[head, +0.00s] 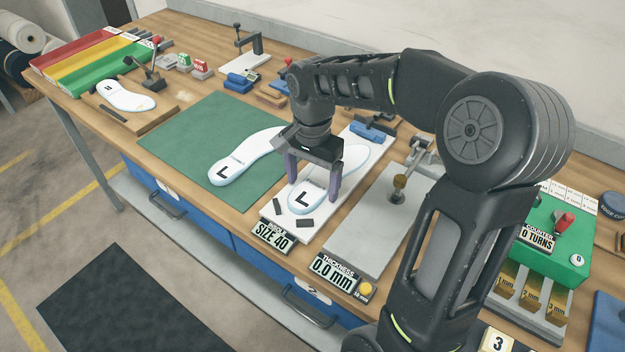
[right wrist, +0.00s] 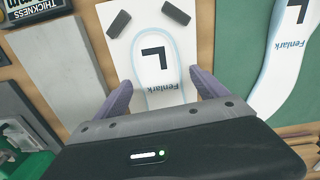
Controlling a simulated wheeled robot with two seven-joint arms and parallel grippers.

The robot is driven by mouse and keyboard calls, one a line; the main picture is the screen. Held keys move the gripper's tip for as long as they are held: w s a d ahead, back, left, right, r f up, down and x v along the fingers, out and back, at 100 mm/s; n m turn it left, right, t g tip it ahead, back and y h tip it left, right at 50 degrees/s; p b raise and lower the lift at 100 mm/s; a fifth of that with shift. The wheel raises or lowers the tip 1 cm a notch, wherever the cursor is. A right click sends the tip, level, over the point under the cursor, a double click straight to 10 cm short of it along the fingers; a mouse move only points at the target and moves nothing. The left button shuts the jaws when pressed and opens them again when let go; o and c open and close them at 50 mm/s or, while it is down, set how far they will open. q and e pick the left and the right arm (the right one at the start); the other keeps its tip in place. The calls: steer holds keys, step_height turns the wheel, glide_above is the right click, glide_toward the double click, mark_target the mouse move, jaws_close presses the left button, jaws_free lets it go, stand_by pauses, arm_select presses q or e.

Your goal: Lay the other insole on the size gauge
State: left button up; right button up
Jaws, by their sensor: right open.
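A white insole marked L (head: 308,200) lies flat on the white size gauge (head: 283,228), whose label reads SIZE 40. In the right wrist view this insole (right wrist: 153,70) shows its L and the word Fenlark, with its far part hidden by my gripper body. My right gripper (head: 313,188) is open, its two purple fingers on either side of the insole; they show in the right wrist view (right wrist: 163,95) too. I cannot tell whether they touch it. A second insole marked L (head: 245,158) lies on the green mat (head: 195,135). My left gripper is out of view.
A third insole (head: 123,96) rests on a wooden board at the left. Right of the gauge are the grey thickness plate (head: 367,222), reading 0.0 mm, and a green counter box (head: 560,240). Red, yellow and green trays (head: 90,60) stand far left.

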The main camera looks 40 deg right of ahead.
step_height(320, 180, up, 12)
steer(key=p, duration=0.2)
steer(key=shift+r, duration=0.15)
steer(key=shift+p, duration=0.3)
stand_by(1.4)
